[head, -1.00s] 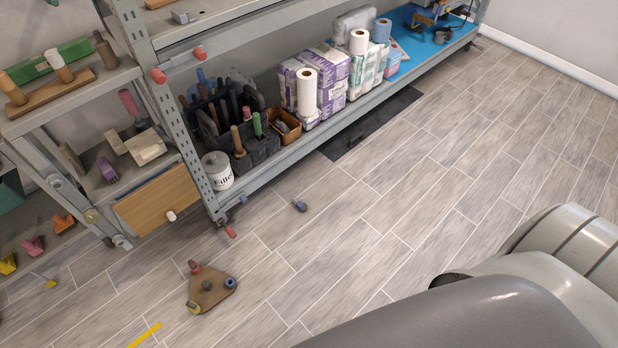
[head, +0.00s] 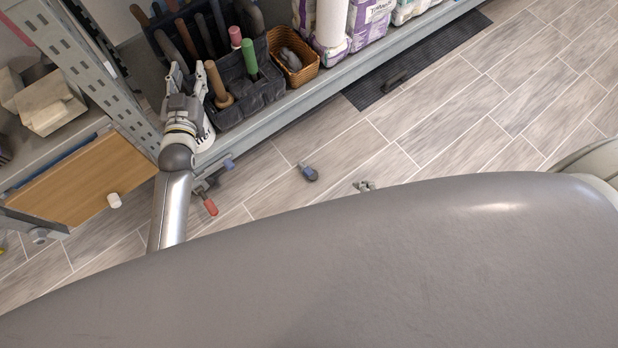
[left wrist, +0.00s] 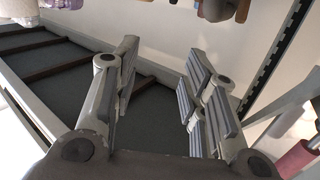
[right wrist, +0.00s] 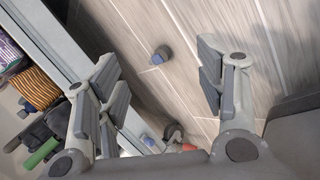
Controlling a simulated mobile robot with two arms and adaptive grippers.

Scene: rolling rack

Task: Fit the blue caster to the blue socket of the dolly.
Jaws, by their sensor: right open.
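The blue caster (head: 309,173), a small dark wheel with a blue end, lies on the floor in front of the rack. It also shows in the right wrist view (right wrist: 161,55), beyond the gap between the fingers. My right gripper (right wrist: 160,78) is open and empty, apart from the caster. In the head view only its tips (head: 365,186) show past my grey body. My left gripper (head: 187,80) is raised in front of the rack's lower shelf; the left wrist view shows its fingers (left wrist: 165,62) apart with nothing between.
The metal rack's lower shelf edge (head: 345,75) runs behind the caster. A dark tool caddy (head: 262,92) and a wicker basket (head: 293,62) stand on it. A red-ended part (head: 210,207) sits at the rack's foot. The floor right of the caster is clear.

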